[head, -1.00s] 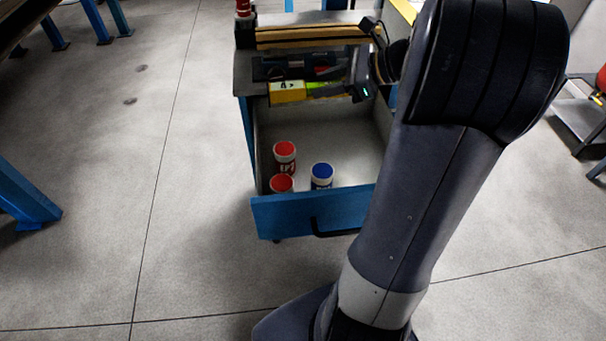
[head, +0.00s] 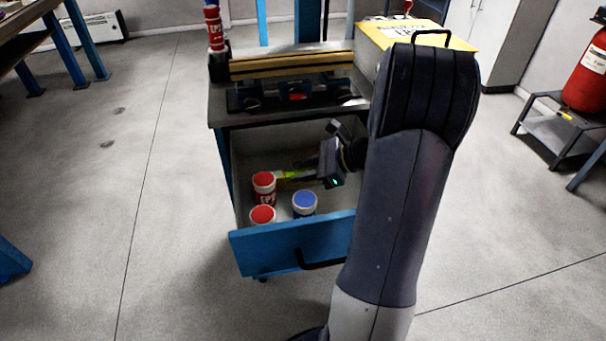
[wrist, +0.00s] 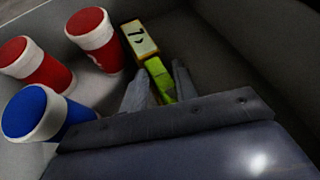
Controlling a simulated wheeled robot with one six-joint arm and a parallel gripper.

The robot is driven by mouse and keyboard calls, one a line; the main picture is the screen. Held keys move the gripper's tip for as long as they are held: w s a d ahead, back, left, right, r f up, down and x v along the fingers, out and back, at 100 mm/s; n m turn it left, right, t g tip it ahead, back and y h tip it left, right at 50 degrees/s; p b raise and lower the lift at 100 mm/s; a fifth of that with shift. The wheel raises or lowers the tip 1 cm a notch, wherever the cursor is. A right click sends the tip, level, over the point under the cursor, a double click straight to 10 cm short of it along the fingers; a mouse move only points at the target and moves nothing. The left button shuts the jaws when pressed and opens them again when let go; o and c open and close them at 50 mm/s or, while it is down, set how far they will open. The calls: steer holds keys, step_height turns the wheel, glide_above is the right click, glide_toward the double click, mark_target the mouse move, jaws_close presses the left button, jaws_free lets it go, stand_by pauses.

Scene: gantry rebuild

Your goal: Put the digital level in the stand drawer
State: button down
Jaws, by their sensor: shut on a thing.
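The stand drawer (head: 292,243) is pulled open, its blue front toward me. The digital level is yellow-green; in the wrist view its yellow end with dark marks (wrist: 139,38) and its green body (wrist: 160,80) show. My gripper (wrist: 158,84) is shut on the green body. In the head view my gripper (head: 310,170) is inside the drawer outline, with only a green piece of the level (head: 291,174) showing beside a red-lidded can. I cannot tell whether the level touches the drawer floor.
Two red-lidded cans (head: 264,187) (head: 262,216) and a blue-lidded can (head: 304,203) stand in the drawer's left and front part. The stand top (head: 285,118) overhangs the drawer's back. The drawer's right side looks bare in the wrist view (wrist: 225,40).

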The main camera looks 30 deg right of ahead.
steer(key=shift+f, duration=0.4)
steer(key=c, duration=0.9)
jaws_free()
steer(key=shift+c, duration=0.2)
steer(key=p+v, duration=0.2)
steer(key=v, duration=1)
steer(key=shift+r, duration=0.1)
